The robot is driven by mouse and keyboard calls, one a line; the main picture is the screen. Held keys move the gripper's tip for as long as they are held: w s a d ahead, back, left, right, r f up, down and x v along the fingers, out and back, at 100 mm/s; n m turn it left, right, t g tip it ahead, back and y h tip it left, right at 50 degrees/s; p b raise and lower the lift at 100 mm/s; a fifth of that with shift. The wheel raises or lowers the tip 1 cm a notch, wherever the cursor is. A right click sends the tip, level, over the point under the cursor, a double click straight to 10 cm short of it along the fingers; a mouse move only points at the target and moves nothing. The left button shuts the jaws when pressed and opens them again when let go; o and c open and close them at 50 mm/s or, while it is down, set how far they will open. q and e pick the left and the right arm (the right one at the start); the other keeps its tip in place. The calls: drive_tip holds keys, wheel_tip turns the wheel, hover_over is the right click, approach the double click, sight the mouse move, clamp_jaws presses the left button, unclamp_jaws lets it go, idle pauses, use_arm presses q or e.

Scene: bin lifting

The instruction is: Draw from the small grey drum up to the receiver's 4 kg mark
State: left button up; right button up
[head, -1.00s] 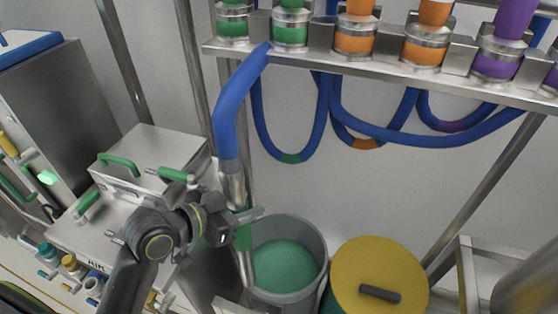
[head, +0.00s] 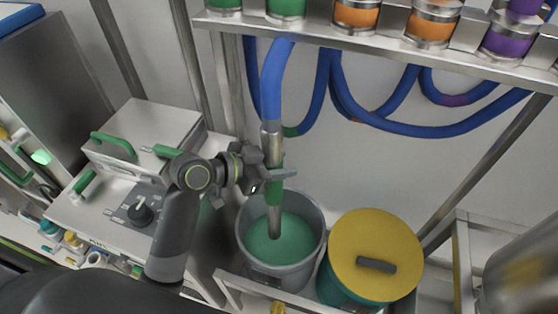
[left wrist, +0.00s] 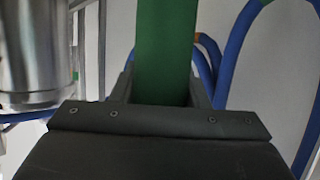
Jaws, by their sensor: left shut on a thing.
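My left gripper (head: 279,176) is shut on the green grip band (head: 274,192) of a steel suction lance (head: 271,141). The green band also shows upright between the fingers in the left wrist view (left wrist: 165,50). A blue hose (head: 276,75) runs up from the lance's top. The lance stands nearly upright, its lower end inside the open small grey drum (head: 283,272). Green material (head: 298,238) fills part of the drum. No receiver with a readable 4 kg mark is visible. My right gripper is not in view.
A drum with a yellow lid (head: 380,232) and dark handle stands right of the grey drum. A rack with colored couplings (head: 335,42) and blue hoses is above. A steel cabinet with green handles (head: 145,128) and a black knob (head: 141,214) are at left.

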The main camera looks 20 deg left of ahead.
use_arm(q)
wheel_tip(320, 180, down, 7)
drive_tip(key=b, duration=0.5)
drive_tip(key=shift+r, duration=0.15)
idle(0.5)
idle(0.4)
